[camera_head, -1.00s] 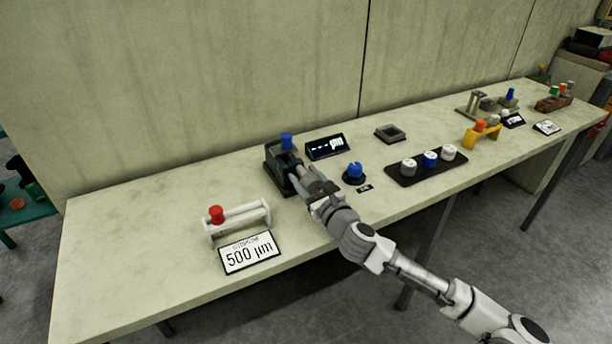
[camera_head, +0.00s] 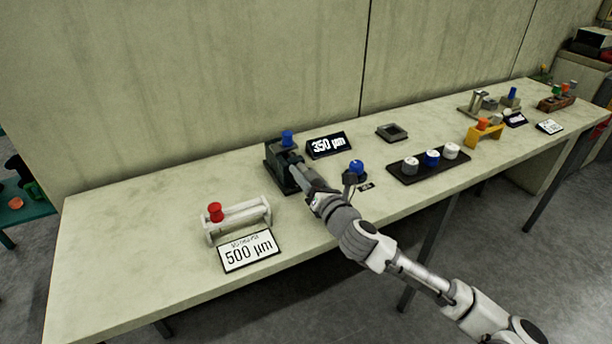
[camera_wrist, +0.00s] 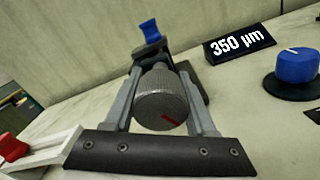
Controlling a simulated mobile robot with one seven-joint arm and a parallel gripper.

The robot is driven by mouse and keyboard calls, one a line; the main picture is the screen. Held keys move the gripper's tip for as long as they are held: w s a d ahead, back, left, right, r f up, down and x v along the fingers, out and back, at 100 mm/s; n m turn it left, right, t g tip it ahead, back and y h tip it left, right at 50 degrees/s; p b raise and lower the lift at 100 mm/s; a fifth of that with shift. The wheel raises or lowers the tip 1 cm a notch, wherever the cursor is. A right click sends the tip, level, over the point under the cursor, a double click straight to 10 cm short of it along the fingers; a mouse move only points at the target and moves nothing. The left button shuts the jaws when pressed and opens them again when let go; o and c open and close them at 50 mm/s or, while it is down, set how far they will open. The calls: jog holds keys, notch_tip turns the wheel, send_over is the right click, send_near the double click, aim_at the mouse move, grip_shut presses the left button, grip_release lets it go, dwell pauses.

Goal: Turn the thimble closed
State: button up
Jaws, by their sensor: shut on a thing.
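The grey knurled thimble (camera_wrist: 161,103) with a red mark fills the middle of the wrist view. It sits on a dark micrometer stand (camera_head: 277,168) with a blue piece (camera_head: 287,138) on top. My gripper (camera_head: 303,178) is shut on the thimble, with one finger on each side of it in the wrist view (camera_wrist: 160,110). The red mark points to the lower right of the thimble's face. A small black display (camera_head: 329,145) behind the stand reads 350 µm; it also shows in the wrist view (camera_wrist: 240,43). In the head view my gripper mostly hides the thimble.
A white holder (camera_head: 237,219) with a red knob and a "500 µm" sign (camera_head: 249,251) stand at the left front. A blue dial (camera_head: 356,168) and a black tray (camera_head: 428,167) with several knobs stand to the right. The bench's left end is clear.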

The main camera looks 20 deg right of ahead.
jog(key=shift+f, duration=0.1)
dwell(0.3)
jog(key=o, duration=1.4)
jog(key=shift+c, duration=0.2)
jog(key=shift+s, duration=0.15)
